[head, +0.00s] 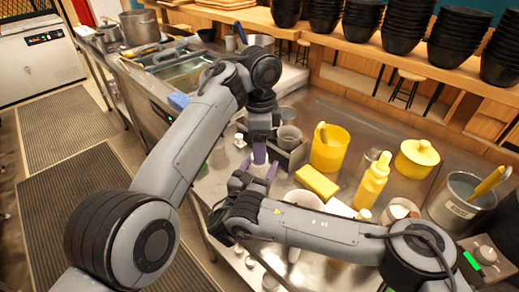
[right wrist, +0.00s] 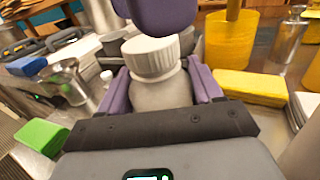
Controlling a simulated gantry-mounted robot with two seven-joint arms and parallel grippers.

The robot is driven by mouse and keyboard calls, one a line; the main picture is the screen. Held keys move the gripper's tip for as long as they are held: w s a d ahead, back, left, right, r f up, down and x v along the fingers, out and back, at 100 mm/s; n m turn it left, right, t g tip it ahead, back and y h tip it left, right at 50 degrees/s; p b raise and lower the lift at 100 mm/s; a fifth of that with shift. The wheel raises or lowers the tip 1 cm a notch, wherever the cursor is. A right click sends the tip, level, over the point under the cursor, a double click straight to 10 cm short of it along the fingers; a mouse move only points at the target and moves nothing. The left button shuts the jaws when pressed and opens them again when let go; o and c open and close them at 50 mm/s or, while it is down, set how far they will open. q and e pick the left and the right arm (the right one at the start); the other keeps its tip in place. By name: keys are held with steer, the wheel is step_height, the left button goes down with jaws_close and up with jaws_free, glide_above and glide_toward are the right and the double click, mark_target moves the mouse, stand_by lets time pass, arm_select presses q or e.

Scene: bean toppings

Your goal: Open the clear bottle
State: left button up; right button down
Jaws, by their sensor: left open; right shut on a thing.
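The clear bottle (right wrist: 165,92) stands between the purple fingers of my right gripper (right wrist: 160,95), which is shut on it. Its white ribbed cap (right wrist: 152,57) is on top in the right wrist view. In the head view my right gripper (head: 256,184) is near the counter's front edge, and the bottle is mostly hidden by my arms. My left gripper (head: 262,160) points down from above, open, its purple fingers close to the bottle's top. In the right wrist view a purple finger of it shows just above the cap; I cannot tell whether it touches.
A yellow sponge (head: 317,182), a yellow container (head: 329,149), a yellow bottle (head: 372,180) and a yellow lidded pot (head: 416,158) stand to the right on the steel counter. A metal pot (head: 461,198) is at far right. Stacked black bowls (head: 408,32) line the shelf behind.

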arm_select(q)
steer(key=shift+r, duration=0.9)
steer(key=shift+c, duration=0.4)
steer(key=shift+a+r+m, duration=0.1)
steer(key=shift+r+m, duration=0.05)
steer(key=shift+m, duration=0.5)
steer(key=shift+a+r+m, duration=0.1)
steer(key=shift+r+m, duration=0.05)
steer(key=shift+m, duration=0.5)
steer(key=shift+r+m, duration=0.55)
steer(key=shift+m, duration=0.15)
steer(key=shift+d+r+m, duration=0.1)
steer(key=shift+r+m, duration=0.2)
steer(key=shift+r, duration=0.2)
steer(key=shift+d+f, duration=0.1)
steer(key=shift+f, duration=3.5)
steer(key=c, duration=1.1)
steer(key=shift+n, duration=1.5)
